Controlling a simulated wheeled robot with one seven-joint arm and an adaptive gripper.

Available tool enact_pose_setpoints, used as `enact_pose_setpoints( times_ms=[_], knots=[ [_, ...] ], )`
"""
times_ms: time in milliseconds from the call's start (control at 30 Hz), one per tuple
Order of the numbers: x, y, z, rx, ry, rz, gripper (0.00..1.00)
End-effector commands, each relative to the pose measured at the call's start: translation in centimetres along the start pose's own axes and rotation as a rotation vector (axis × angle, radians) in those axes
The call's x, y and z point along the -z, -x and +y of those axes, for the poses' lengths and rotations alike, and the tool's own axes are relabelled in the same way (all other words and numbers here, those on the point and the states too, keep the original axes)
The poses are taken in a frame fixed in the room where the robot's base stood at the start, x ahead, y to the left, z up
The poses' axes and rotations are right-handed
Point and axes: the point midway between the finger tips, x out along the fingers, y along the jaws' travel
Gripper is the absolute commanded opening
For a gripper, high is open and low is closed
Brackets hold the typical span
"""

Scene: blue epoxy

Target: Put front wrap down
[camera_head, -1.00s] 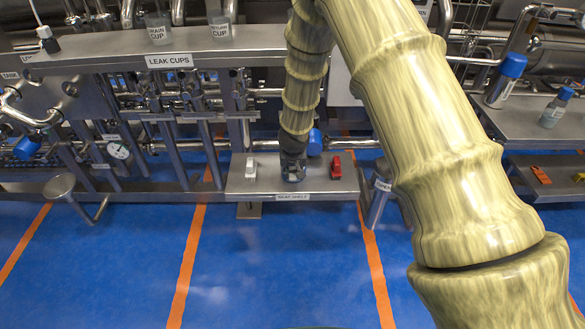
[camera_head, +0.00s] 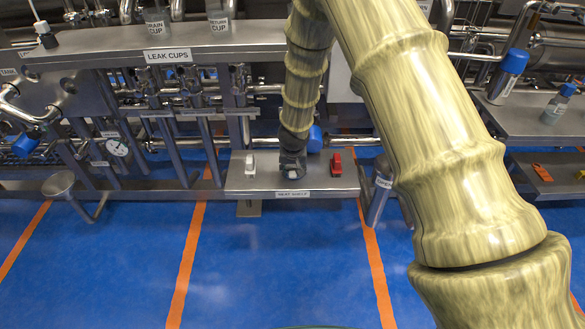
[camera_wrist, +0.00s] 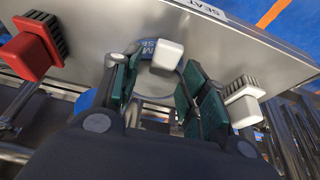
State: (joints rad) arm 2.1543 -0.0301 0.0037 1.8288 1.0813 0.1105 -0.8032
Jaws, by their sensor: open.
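My gripper (camera_head: 291,172) points down over the seat shelf (camera_head: 262,182), between a white-topped piece (camera_head: 250,164) and a red-topped piece (camera_head: 336,164). In the wrist view my gripper (camera_wrist: 163,72) is open, its green-padded fingers on either side of a white block (camera_wrist: 167,55). The block is over a round grey disc with a blue lettered label (camera_wrist: 152,43). Whether the fingers touch the block, and what it rests on, I cannot tell. No visible label tells which piece is the front wrap.
In the wrist view the red block (camera_wrist: 30,50) is left and another white block (camera_wrist: 242,100) is close right of the fingers. A blue-capped item (camera_head: 315,139) is behind the shelf. A grey canister (camera_head: 379,195) stands right of it. Blue floor in front is clear.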

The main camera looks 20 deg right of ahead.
Motion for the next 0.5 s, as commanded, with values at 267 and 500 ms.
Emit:
enact_pose_setpoints(
  times_ms=[267,500],
  knots=[
    [-0.6,4.6,0.2,0.000,0.001,0.000,0.44],
    [-0.7,8.2,0.3,-0.001,0.003,0.002,0.44]
  ],
)
